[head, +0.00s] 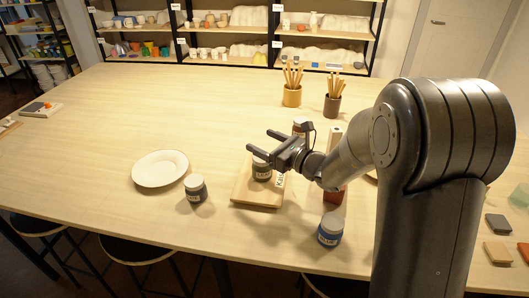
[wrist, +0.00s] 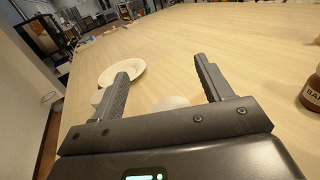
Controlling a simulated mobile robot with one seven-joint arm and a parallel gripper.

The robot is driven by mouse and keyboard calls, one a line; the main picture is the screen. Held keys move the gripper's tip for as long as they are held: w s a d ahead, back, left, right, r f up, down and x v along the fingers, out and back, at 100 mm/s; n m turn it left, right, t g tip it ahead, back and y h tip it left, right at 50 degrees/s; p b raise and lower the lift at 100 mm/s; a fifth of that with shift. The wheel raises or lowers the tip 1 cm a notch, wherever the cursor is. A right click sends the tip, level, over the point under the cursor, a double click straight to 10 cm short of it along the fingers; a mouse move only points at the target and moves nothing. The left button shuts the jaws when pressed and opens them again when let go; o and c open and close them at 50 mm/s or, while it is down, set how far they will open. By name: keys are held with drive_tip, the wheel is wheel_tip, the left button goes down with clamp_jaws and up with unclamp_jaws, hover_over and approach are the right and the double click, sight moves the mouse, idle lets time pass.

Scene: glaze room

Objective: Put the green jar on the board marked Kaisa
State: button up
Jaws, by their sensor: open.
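A square wooden board (head: 243,190) lies near the table's front edge, with a white name card (head: 280,184) at its right side; the card reads something like "Kaisa". A dark jar with a pale lid (head: 262,171) stands on the board; its colour is hard to tell and may be dark green. My gripper (head: 262,141) is open above and just behind this jar, its fingers apart from it. In the wrist view the open fingers (wrist: 163,75) have nothing between their tips, and a pale round lid (wrist: 172,103) shows low between them, partly hidden by the gripper body.
Another dark jar (head: 195,188) stands left of the board, by a white plate (head: 160,168). A blue jar (head: 330,230) stands front right. Two tool pots (head: 292,97) stand farther back. The table's left and back are largely clear.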

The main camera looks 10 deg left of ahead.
drive_tip(key=shift+r, duration=0.5)
drive_tip(key=s+d+r+n+g+h, duration=0.2)
drive_tip(key=s+d+n+g, duration=0.1)
drive_tip(key=s+n, duration=0.5)
drive_tip(key=s+d+r+n+g+h, duration=0.2)
drive_tip(key=s+d+n+g, duration=0.15)
drive_tip(key=s+n, duration=0.45)
drive_tip(key=s+d+n+t+h, duration=0.1)
drive_tip(key=s+d+n+h, duration=0.3)
drive_tip(key=d, duration=0.6)
drive_tip(key=s+d+n+t+h, duration=0.2)
drive_tip(key=s+d+n+h, duration=0.1)
drive_tip(key=s+d+h, duration=0.4)
drive_tip(key=s+d+f, duration=0.1)
drive_tip(key=s+d, duration=0.1)
drive_tip(key=d, duration=0.1)
drive_tip(key=shift+s+n+h, duration=0.2)
drive_tip(key=shift+n+h, duration=0.2)
